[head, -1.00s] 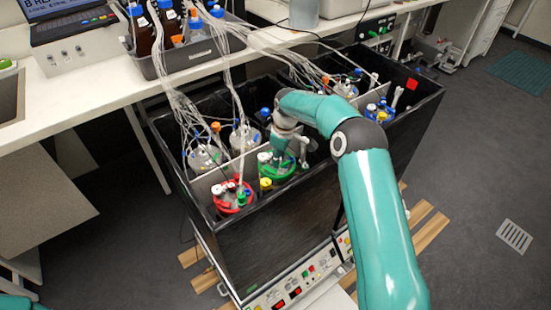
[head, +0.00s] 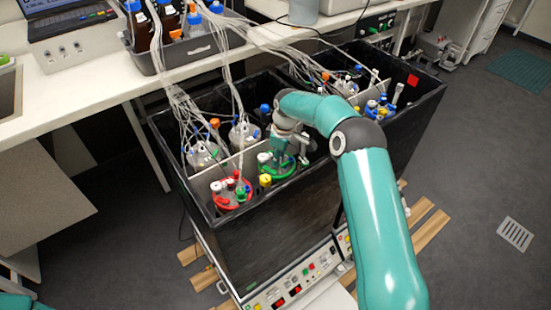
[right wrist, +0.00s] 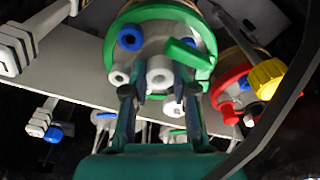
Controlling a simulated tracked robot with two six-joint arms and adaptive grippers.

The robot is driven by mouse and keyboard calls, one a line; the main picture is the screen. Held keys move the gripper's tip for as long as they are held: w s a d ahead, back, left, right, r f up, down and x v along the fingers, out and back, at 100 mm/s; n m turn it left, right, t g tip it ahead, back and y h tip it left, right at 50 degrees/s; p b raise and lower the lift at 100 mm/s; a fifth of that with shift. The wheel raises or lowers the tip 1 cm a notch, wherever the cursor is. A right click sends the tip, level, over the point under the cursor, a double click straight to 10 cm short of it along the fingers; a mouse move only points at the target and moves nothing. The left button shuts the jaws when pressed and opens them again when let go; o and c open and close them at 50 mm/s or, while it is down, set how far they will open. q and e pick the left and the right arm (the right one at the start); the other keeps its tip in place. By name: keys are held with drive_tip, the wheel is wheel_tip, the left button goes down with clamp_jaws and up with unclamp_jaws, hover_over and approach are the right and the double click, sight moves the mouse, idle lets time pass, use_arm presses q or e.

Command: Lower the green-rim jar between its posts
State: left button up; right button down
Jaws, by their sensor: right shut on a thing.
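The green-rim jar (head: 279,172) is in the front row of the black box, right of the red-rim jar (head: 232,193). Its lid (right wrist: 145,30) fills the upper middle of the right wrist view, with blue, white and green fittings. My right gripper (head: 284,148) is above the lid. In the right wrist view its fingers (right wrist: 158,98) are shut around the white port in the lid's middle. A yellow-capped post (head: 265,181) stands beside the jar, near the red one. The jar's lower body is hidden, so its height above the floor cannot be told. My left gripper is out of view.
The black box (head: 290,215) has high walls around the jars. A light divider (head: 215,178) runs behind the front row. Clear-lidded jars (head: 205,154) stand behind it with many tubes. A blue-fitted jar (head: 378,110) stands at the right. A grey bottle tray (head: 190,57) is on the bench.

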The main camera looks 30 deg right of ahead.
drive_tip(key=shift+w+f+b, duration=0.1)
drive_tip(key=shift+f+b, duration=0.55)
drive_tip(key=shift+f, duration=0.15)
idle(0.8)
drive_tip(key=c, duration=0.8)
unclamp_jaws()
drive_tip(key=shift+c, duration=0.2)
wheel_tip(320, 180, up, 12)
drive_tip(key=s, duration=0.1)
drive_tip(key=shift+s+d+f, duration=0.15)
drive_tip(key=shift+d, duration=0.2)
